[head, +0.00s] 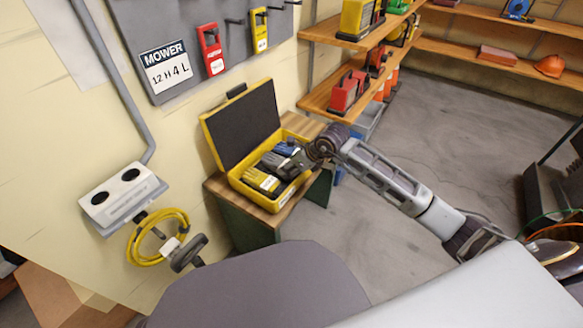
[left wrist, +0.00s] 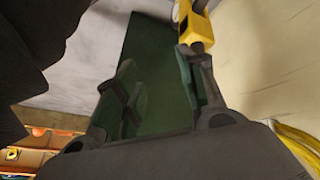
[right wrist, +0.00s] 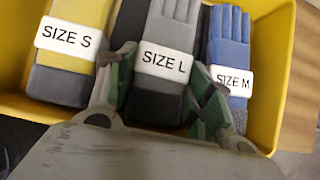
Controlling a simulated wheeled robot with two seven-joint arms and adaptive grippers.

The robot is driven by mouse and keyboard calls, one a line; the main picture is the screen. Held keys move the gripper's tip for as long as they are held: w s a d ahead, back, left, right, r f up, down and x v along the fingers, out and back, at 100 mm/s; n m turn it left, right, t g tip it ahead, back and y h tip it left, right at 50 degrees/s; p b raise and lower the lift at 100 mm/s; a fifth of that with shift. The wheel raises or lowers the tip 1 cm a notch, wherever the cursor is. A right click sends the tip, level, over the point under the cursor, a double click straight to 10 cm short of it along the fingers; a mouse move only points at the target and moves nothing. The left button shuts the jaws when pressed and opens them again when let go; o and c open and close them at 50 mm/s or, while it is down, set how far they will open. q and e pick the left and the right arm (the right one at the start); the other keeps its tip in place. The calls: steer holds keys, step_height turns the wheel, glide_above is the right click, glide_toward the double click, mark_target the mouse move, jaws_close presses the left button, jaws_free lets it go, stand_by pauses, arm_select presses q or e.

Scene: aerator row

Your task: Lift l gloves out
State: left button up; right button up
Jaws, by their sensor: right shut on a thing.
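The grey gloves with the SIZE L label (right wrist: 168,62) are in the yellow case (right wrist: 268,120), between the yellow SIZE S gloves (right wrist: 68,48) and the blue SIZE M gloves (right wrist: 230,60). My right gripper (right wrist: 158,100) is shut on the near, dark end of the L gloves, one green-padded finger on each side. I cannot tell whether they are raised off the case floor. In the head view the right gripper (head: 297,160) reaches into the case from the right. My left gripper (left wrist: 160,95) shows in the left wrist view, fingers apart and nothing between them.
The case's open lid (head: 242,122) leans back toward the wall. The case stands on a small wooden-topped bench (head: 222,193). Wooden shelves (head: 330,92) stand beyond it. A yellow cable coil (head: 134,240) hangs at left. Floor (head: 450,130) to the right is clear.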

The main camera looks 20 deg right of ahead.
steer(key=shift+r, duration=0.5)
steer(key=shift+r+p, duration=0.55)
steer(key=shift+p, duration=0.1)
steer(key=shift+r+p, duration=0.55)
steer(key=shift+r, duration=0.25)
steer(key=shift+r+p, duration=0.3)
steer(key=shift+r, duration=0.25)
steer(key=shift+r+p, duration=0.45)
steer(key=shift+r, duration=0.2)
steer(key=shift+r+p, duration=0.55)
steer(key=shift+r, duration=0.65)
steer(key=shift+r+p, duration=0.2)
steer(key=shift+p, duration=0.15)
steer(key=shift+r, duration=0.2)
arm_select(q)
steer(key=s+a+r+g+y+p, duration=0.1)
steer(key=a+r+g, duration=0.1)
steer(key=r, duration=0.5)
steer(key=shift+s+a+g+y, duration=0.2)
steer(key=shift+a+g+y, duration=0.15)
steer(key=shift+a, duration=0.45)
arm_select(e)
steer(key=shift+r, duration=0.75)
arm_select(q)
steer(key=shift+w+r, duration=0.1)
steer(key=shift+r, duration=0.15)
